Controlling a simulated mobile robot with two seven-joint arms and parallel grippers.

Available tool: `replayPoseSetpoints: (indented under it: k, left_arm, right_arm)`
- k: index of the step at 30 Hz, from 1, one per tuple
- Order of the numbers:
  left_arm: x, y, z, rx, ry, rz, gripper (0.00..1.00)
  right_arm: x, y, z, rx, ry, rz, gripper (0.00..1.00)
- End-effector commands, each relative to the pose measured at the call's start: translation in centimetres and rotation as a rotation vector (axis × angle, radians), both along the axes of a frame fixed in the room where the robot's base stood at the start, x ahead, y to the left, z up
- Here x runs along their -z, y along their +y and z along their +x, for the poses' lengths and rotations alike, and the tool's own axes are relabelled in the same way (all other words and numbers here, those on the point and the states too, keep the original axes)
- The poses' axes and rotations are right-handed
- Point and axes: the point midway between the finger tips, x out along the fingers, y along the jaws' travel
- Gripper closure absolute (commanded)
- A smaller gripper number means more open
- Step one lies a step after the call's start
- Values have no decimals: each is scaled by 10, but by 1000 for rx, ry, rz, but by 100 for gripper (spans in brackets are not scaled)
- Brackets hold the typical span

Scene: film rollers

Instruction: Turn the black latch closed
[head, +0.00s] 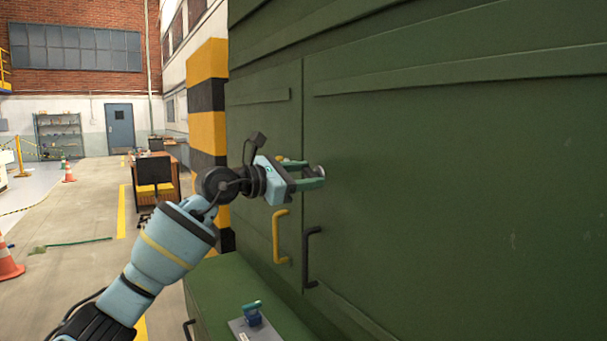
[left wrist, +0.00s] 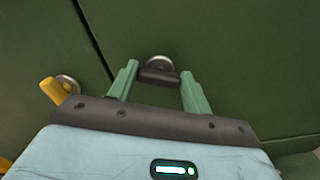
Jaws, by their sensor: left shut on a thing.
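The black latch (left wrist: 158,76) is on the green cabinet's right door, right of the seam. In the left wrist view it shows as a short dark bar in front of a round silver base. My left gripper (head: 319,178) is at the latch, its two green fingers on either side of the bar, shut on it. In the head view the silver base (head: 318,171) shows by the fingertips, while the fingers hide most of the latch. A yellow latch (left wrist: 55,92) sits left of the seam, partly behind my gripper in the head view. My right gripper is not in view.
A yellow handle (head: 279,238) and a black handle (head: 309,257) stand out below the latches. A striped pillar (head: 208,110) stands left of the cabinet.

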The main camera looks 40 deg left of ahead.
Motion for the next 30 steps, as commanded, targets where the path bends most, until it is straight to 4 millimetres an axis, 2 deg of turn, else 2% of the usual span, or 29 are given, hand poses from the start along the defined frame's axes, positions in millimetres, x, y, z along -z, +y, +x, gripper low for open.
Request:
replayPoseSetpoints:
  k: [30]
  left_arm:
    - [5, -2, 0, -1, -350, 852, 74]
  right_arm:
    - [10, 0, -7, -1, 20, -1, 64]
